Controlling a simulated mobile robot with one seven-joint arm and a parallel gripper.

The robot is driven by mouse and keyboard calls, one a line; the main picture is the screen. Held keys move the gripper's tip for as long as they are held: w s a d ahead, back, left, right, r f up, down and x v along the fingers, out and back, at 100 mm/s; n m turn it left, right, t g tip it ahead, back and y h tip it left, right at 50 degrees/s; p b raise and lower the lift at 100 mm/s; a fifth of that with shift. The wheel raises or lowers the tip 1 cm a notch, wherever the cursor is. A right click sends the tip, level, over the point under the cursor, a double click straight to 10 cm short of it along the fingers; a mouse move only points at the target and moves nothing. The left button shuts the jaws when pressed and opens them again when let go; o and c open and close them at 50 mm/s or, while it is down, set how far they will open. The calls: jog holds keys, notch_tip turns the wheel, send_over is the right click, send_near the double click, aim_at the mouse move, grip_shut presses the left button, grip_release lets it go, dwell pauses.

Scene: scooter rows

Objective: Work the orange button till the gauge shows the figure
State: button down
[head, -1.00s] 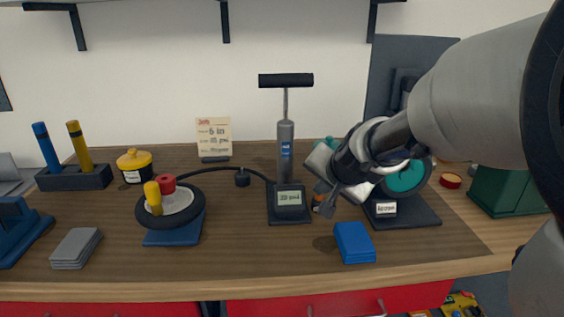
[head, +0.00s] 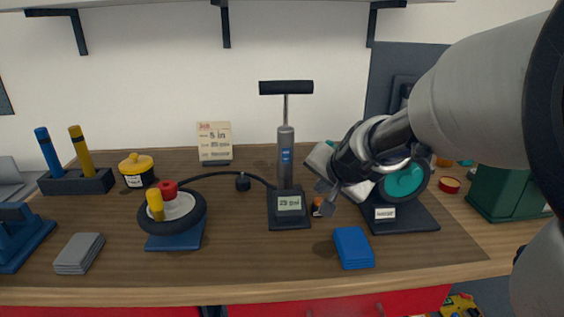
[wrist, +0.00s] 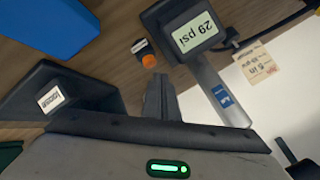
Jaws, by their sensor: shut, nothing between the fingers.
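The orange button (head: 317,209) sits on a small dark block just right of the gauge base. In the wrist view the orange button (wrist: 149,61) lies just beyond my fingertips, with a small gap showing. The gauge (head: 289,203) is the lit display at the foot of the grey pump; in the wrist view the gauge (wrist: 196,32) is upside down and reads 29 psi. My gripper (head: 324,198) is shut and empty, beside the button; its fingers (wrist: 158,80) point at it. The job card (head: 214,141) stands behind; its small psi figure is hard to read.
A hose runs from the pump (head: 286,155) to a wheel (head: 172,211) on a blue stand. A blue block (head: 353,247) lies in front of the gripper. A dark-based machine with a teal disc (head: 404,181) stands right, close to my arm.

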jog(key=shift+r, duration=0.1)
notch_tip(320, 180, up, 5)
jog(key=p, duration=0.4)
jog(key=shift+p, duration=0.3)
jog(key=s+r+n+g+h, duration=0.15)
jog(key=s+n+g, duration=0.45)
jog(key=s, duration=2)
notch_tip(320, 180, up, 22)
jog(key=n+t+p, duration=0.1)
jog(key=t+p, duration=0.1)
jog(key=p, duration=1.9)
jog(key=shift+w+f+n, duration=0.15)
jog(key=shift+f+n, duration=0.05)
jog(key=shift+n, duration=0.2)
jog(key=shift+y, duration=0.25)
